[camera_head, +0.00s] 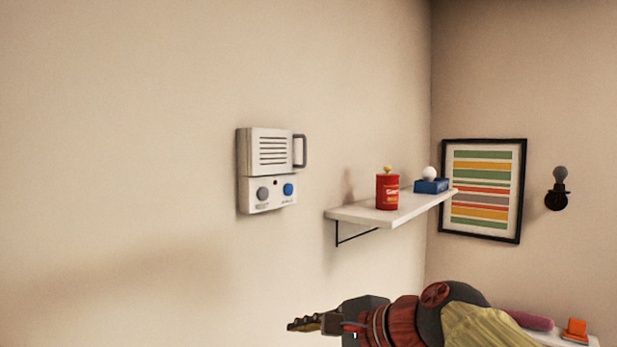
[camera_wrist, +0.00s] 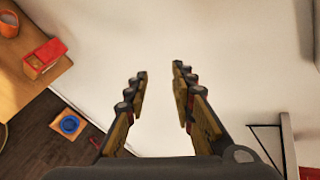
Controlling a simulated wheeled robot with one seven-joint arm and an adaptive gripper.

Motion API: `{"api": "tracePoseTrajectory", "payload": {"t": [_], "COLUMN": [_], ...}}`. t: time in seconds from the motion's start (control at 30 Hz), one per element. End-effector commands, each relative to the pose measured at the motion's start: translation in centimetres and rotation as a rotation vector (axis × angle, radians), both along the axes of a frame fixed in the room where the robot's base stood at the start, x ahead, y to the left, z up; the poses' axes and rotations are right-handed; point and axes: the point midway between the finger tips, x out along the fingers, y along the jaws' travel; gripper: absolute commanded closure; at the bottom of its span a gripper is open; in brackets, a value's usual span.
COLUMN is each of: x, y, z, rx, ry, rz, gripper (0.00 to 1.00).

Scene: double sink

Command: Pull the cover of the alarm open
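The alarm (camera_head: 266,171) is a white wall box on the left wall. Its cover (camera_head: 268,151) is the slatted upper panel and lies flat against the box. A dark handle (camera_head: 301,151) sticks out at the cover's right edge. A grey knob and a blue knob sit on the lower part. My gripper (camera_head: 300,324) is below and to the right of the alarm in the head view, pointing left, apart from it. In the wrist view my gripper (camera_wrist: 158,82) has its two fingers spread with nothing between them. The alarm does not show in the wrist view.
A white shelf (camera_head: 360,212) to the right of the alarm carries a red can (camera_head: 388,192) and a blue block (camera_head: 432,186) with a white ball. A framed picture (camera_head: 483,190) and a wall lamp (camera_head: 558,190) are on the right wall. The wall around the alarm is bare.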

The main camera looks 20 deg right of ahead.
Motion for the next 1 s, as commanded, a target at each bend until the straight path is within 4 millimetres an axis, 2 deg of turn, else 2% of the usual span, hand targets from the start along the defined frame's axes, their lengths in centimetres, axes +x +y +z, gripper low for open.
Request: {"api": "tracePoseTrajectory", "payload": {"t": [0.03, 0.2, 0.3, 0.43, 0.5, 0.63, 0.77, 1.0], "x": [1.8, 6.8, 9.2, 11.4, 12.1, 12.9, 13.8, 17.0], "y": [-0.6, -2.9, -4.7, -6.9, -7.8, -8.7, -8.6, -7.0], "z": [4.8, 16.4, 22.5, 28.5, 30.6, 32.7, 33.1, 33.1], "rx": [0.111, 0.516, 0.737, 0.967, 1.054, 1.148, 1.174, 1.171], "ry": [0.004, 0.019, 0.029, 0.041, 0.047, 0.055, 0.059, 0.061], "rz": [-0.059, -0.231, -0.300, -0.352, -0.368, -0.380, -0.382, -0.381], "gripper": [0.75, 0.75, 0.75, 0.75, 0.75, 0.75, 0.75, 0.75]}}
